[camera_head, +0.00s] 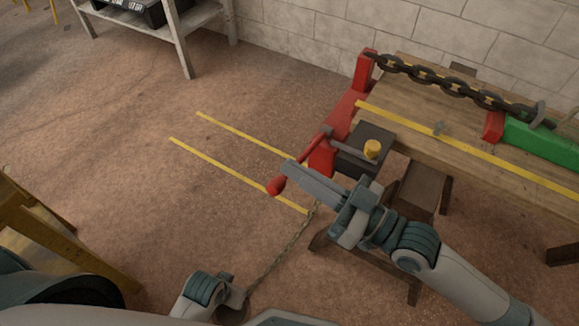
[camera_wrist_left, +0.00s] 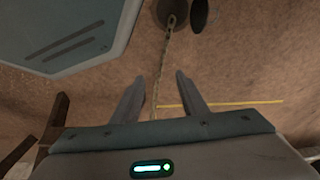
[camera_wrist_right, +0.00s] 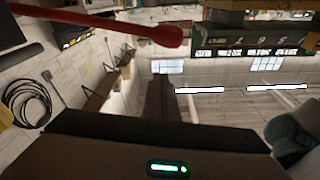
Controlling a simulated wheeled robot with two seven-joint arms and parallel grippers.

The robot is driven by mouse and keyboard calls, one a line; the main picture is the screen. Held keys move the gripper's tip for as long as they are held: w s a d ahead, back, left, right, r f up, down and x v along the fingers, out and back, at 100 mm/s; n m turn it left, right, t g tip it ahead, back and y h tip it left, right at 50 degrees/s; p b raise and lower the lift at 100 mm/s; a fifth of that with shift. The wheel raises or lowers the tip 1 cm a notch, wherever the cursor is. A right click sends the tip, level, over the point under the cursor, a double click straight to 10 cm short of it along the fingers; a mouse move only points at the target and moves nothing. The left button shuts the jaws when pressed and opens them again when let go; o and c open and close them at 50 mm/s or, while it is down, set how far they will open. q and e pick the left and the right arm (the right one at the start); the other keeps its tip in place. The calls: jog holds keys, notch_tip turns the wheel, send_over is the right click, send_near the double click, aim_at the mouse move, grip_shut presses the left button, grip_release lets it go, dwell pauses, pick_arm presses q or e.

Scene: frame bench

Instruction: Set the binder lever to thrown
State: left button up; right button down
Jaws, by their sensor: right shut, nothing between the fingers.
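The binder lever is a red bar with a rounded red knob (camera_head: 277,186) at its lower end, and it slants down and left from a pivot (camera_head: 325,132) at the bench's left end. In the right wrist view the knob (camera_wrist_right: 166,36) and bar cross the upper left. My right gripper (camera_head: 288,171) is shut and empty, its tips close beside the lever near the knob; contact cannot be told. My left gripper (camera_wrist_left: 158,85) is open and empty, low over the floor, with a thin hanging chain (camera_wrist_left: 163,65) in view between and beyond its fingers.
The wooden bench (camera_head: 410,130) at the right carries a heavy dark chain (camera_head: 450,85), a green block (camera_head: 540,140) and a dark box with a yellow knob (camera_head: 372,148). A grey rack (camera_head: 180,45) stands at the back left. The floor between yellow lines (camera_head: 235,175) is clear.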

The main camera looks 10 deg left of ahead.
pick_arm(q)
jog(key=shift+w+b+v, duration=0.15)
jog(key=shift+b+v, duration=0.25)
jog(key=shift+v, duration=0.85)
jog(key=shift+w+b+v, duration=0.1)
jog(key=shift+b+v, duration=0.25)
jog(key=shift+v, duration=0.9)
pick_arm(e)
jog(key=r+v, duration=0.1)
jog(key=v, duration=0.6)
jog(key=shift+s+d+f, duration=0.15)
jog(key=shift+d+f, duration=0.1)
jog(key=shift+f, duration=0.15)
pick_arm(q)
jog(key=shift+d, duration=0.1)
pick_arm(e)
jog(key=shift+a+f, duration=0.1)
